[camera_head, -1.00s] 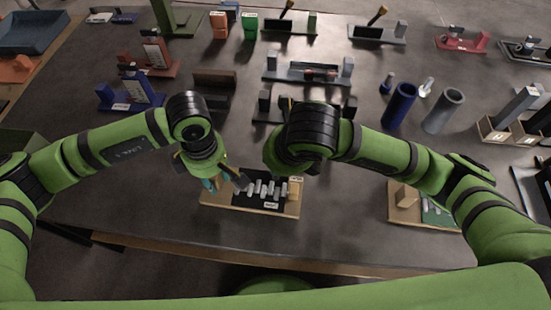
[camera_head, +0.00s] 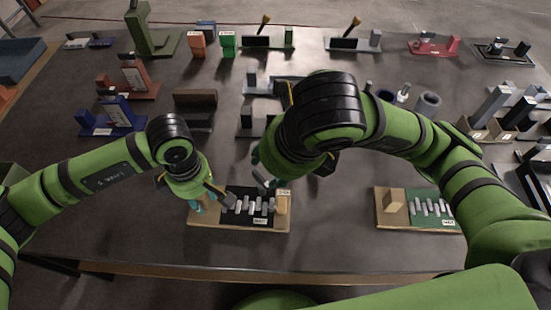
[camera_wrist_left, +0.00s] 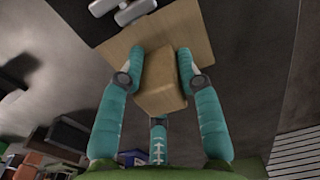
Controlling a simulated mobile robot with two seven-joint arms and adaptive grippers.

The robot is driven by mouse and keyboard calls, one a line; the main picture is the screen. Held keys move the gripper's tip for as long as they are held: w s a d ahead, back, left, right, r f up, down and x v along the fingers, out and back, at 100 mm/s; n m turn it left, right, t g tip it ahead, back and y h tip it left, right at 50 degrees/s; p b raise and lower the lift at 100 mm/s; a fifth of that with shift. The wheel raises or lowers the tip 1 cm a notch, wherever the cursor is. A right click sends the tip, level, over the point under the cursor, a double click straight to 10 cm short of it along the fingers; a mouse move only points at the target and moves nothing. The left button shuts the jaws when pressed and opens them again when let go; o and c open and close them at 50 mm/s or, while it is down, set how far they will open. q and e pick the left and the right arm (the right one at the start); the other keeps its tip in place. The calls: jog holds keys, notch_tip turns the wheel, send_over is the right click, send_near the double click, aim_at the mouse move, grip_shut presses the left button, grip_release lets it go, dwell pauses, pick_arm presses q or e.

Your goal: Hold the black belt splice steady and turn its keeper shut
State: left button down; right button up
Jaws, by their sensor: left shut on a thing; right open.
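The black belt splice (camera_head: 236,206) lies on a tan board (camera_head: 212,215) near the table's front edge. Several silver bars cross the black strip, and labels are too small to read. A tan block (camera_head: 281,205) stands at the board's right end. My left gripper (camera_head: 203,199) is shut on a wooden block (camera_wrist_left: 160,85) at the left end; the left wrist view shows its teal fingers (camera_wrist_left: 159,70) either side. My right gripper (camera_head: 264,170) is open, above and behind the board's right part, apparently apart from it. I cannot tell which part is the keeper.
A similar board with a green strip (camera_head: 432,208) and tan block (camera_head: 393,200) lies to the right. Bare table separates the two boards. Behind stand a blue stand (camera_head: 112,118), a brown block (camera_head: 195,97) and a grey cylinder (camera_head: 426,106), with other fixtures farther back.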

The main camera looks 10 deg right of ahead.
aim_at(262, 181)
jog(key=shift+v, duration=0.75)
jog(key=w+a+g+h, duration=0.2)
jog(key=w+g, duration=0.2)
notch_tip(262, 181, down, 11)
jog(key=shift+s+a+f, duration=0.1)
jog(key=shift+s+f, duration=0.1)
jog(key=shift+f, duration=0.05)
jog(key=shift+c, duration=0.4)
grip_shut()
